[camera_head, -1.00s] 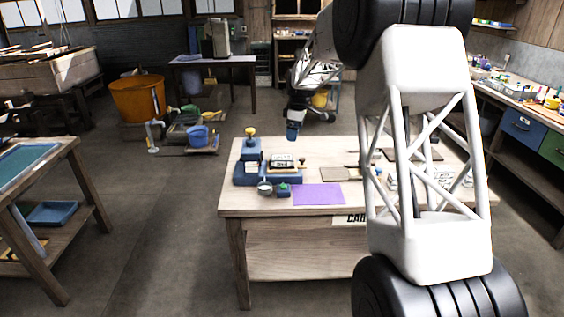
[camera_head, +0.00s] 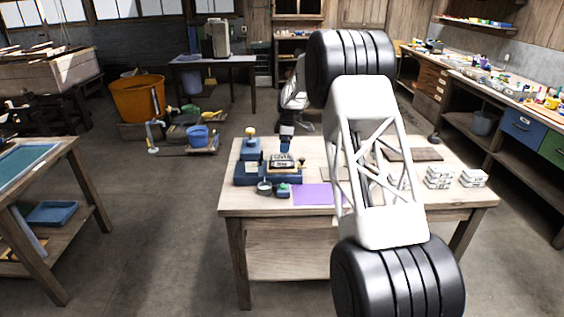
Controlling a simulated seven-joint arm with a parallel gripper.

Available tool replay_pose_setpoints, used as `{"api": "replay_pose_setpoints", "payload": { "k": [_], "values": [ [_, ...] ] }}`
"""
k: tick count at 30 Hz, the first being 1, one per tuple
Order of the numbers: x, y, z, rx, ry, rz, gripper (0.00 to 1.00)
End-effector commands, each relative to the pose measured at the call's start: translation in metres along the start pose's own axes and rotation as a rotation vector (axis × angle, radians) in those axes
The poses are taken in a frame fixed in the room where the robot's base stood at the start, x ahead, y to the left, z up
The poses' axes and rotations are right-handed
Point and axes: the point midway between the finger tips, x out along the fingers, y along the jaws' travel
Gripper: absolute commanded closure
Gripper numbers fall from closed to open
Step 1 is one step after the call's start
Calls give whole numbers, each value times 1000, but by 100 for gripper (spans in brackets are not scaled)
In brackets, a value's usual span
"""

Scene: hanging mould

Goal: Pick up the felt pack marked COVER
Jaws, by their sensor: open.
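A small pale pack with dark lettering (camera_head: 283,161) sits on a blue stand at the left part of the wooden table (camera_head: 262,207). Its lettering is too small to read, so I cannot tell if it says COVER. Stacks of white packs (camera_head: 438,177) stand at the right of the table, with no readable marking. My arm hides part of the table's middle.
A blue device with a yellow knob (camera_head: 250,145) stands left of the pack. A small metal cup (camera_head: 264,188) and a green-topped blue block (camera_head: 283,190) are in front. A purple sheet (camera_head: 312,195) lies flat nearby. A brown board (camera_head: 412,155) lies at the back right.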

Motion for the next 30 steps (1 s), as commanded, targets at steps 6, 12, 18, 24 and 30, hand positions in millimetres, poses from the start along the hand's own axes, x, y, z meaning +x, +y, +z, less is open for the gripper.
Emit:
{"api": "replay_pose_setpoints", "payload": {
  "k": [6,12,18,24,30],
  "values": [
    [2,0,0,1,0,-1,6],
    [17,0,0,1,0,-1,6],
    [26,0,0,1,0,0,6],
    [26,0,0,1,0,0,6],
    [30,0,0,1,0,-1,6]
  ]
}}
